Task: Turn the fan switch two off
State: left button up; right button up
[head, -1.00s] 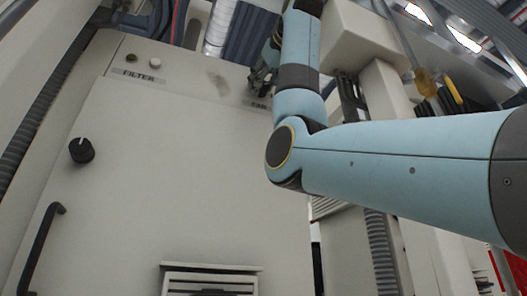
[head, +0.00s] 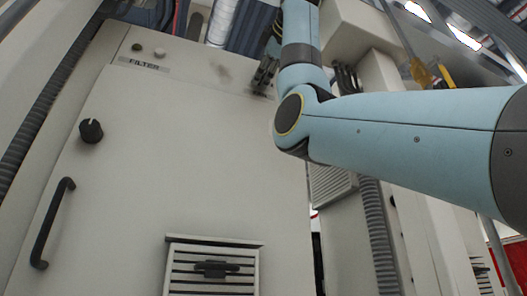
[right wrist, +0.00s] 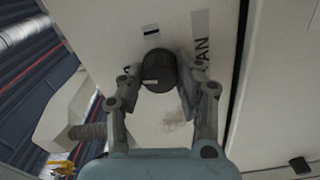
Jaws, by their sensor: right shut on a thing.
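The fan switch is a dark round knob (right wrist: 158,66) with a pale mark on its face, on the cream cabinet panel. A label (right wrist: 201,45) beside it reads partly "AN"; the rest is covered. My right gripper (right wrist: 158,82) has one finger on each side of the knob and is shut on it. In the head view my right gripper (head: 264,76) is at the panel's upper right, and the knob is hidden behind it and my arm. The number of this switch cannot be read. My left gripper is not in view.
The cabinet (head: 195,140) has a black knob (head: 91,130), a black handle (head: 51,222) and a louvred vent (head: 212,268). A "FILTER" label (head: 142,63) sits at the top left under small buttons. A ridged hose (head: 45,105) runs along the left.

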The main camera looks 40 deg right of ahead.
jog(key=shift+f+n+b, duration=0.1)
jog(key=shift+n+b, duration=0.2)
jog(key=shift+n, duration=0.8)
jog(key=o, duration=1.1)
jog(key=shift+o, duration=0.2)
jog(key=v, duration=1.2)
jog(key=shift+a, duration=0.15)
